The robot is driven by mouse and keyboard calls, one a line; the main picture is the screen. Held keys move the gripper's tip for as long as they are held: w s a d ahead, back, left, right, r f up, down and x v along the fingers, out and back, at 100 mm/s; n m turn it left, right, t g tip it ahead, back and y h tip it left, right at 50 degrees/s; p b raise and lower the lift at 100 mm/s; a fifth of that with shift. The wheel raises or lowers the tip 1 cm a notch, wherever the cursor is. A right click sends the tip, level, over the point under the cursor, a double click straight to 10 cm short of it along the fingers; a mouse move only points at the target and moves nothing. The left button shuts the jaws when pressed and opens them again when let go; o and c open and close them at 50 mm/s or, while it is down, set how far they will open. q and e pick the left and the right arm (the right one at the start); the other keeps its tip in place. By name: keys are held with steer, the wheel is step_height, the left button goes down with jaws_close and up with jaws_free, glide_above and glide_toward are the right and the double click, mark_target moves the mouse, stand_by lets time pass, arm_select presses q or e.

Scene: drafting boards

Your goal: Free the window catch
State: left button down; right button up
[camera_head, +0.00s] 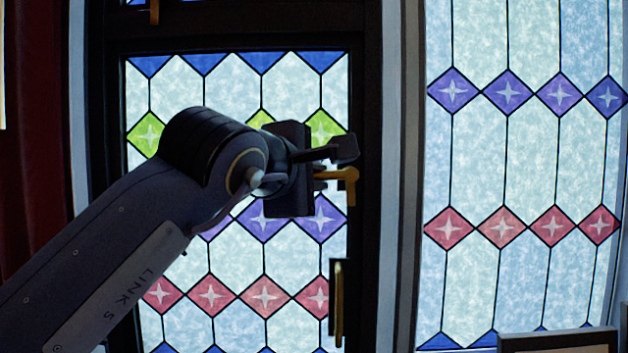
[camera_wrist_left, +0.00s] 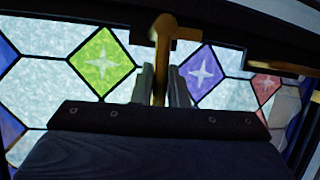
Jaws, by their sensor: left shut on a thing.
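The window catch (camera_head: 351,188) is a brass, bent lever on the dark right stile of the stained-glass window. It also shows at the top middle of the left wrist view (camera_wrist_left: 163,38). My left gripper (camera_head: 335,163) comes in from the left in front of the pane and is shut on the catch's brass arm. In the left wrist view the two grey fingers (camera_wrist_left: 162,85) stand on either side of that arm. The gripper hides part of the catch in the head view. My right gripper is not in view.
A brass pull on a dark plate (camera_head: 338,302) sits lower on the same stile. Another brass piece (camera_head: 154,12) shows at the top. A red curtain (camera_head: 35,150) hangs at the left. A second stained-glass pane (camera_head: 510,160) is at the right, with a dark-framed object (camera_head: 558,340) below.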

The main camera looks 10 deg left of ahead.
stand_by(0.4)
arm_select(q)
steer(key=c, duration=1.4)
jaws_free()
steer(key=shift+c, duration=0.2)
steer(key=b+v, duration=0.1)
steer(key=v, duration=0.7)
steer(key=shift+w, duration=0.1)
